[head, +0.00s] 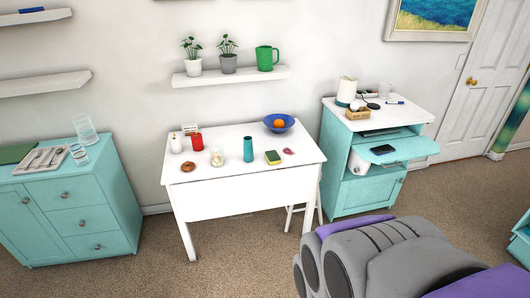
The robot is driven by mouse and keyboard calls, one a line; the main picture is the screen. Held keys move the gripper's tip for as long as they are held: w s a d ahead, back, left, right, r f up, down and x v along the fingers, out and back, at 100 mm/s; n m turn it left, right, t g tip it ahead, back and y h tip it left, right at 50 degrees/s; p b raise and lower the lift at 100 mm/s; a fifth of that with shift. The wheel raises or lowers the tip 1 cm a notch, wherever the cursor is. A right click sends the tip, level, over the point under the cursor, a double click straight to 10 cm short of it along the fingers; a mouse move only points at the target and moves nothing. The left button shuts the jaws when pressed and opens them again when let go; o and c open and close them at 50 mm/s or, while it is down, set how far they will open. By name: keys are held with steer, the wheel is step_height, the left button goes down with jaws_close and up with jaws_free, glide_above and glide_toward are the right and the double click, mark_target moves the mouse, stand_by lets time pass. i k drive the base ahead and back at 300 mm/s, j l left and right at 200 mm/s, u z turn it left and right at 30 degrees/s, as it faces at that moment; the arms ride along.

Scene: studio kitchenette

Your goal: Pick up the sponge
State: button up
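The sponge (273,157) is a small yellow block with a dark green side. It lies on the white table (245,194), right of the middle of its top. A teal cylinder (248,150) stands to its left and a small pinkish item (289,151) lies to its right. My gripper is not in view. A grey and purple part of my own body fills the lower right, well apart from the table.
A blue bowl with an orange (279,123), red container (196,141), jar (217,157) and donut (188,166) share the tabletop. A teal drawer cabinet (80,207) stands left, a teal cart (350,195) right. Carpet before the table is clear.

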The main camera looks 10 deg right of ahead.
mark_target(273, 157)
steer(key=i+l, duration=1.9)
steer(key=i+j+u, duration=0.05)
steer(key=j, duration=0.05)
